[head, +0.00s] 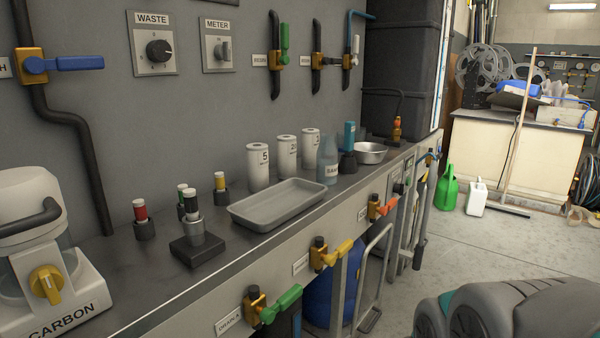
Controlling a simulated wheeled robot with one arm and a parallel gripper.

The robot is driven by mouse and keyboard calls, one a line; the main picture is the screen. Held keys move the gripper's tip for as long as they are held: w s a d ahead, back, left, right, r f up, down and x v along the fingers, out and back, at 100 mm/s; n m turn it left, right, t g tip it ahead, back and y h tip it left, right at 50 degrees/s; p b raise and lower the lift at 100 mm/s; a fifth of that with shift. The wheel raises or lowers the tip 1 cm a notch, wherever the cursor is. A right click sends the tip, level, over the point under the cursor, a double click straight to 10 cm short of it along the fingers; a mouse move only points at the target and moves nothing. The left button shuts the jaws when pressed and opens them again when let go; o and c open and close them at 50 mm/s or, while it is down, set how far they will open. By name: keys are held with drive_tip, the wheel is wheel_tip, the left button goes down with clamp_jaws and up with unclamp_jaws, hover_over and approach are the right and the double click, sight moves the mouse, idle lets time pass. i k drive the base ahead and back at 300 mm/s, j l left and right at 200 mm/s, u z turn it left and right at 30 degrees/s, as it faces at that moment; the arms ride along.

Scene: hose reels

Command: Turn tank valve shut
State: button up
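No label that I can read says tank, so I cannot tell which valve is the tank valve. Three valves sit along the bench front: a green-handled one (272,304), a yellow-handled one (330,254) and an orange-handled one (381,207). A blue-handled valve (62,64) is on the wall pipe at upper left, its handle pointing right across the pipe. Further wall valves have a green handle (284,42), a dark handle (326,60) and a pale handle (355,50). My gripper is not in view; grey and teal parts at lower right look like my arm.
A metal frame (372,290) and blue tank (330,285) stand below. Open floor (475,248) lies right, with a green can (447,188) beyond.

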sight(355, 45)
drive_tip(key=i+l+z, duration=0.25)
drive_tip(key=i+l, duration=0.55)
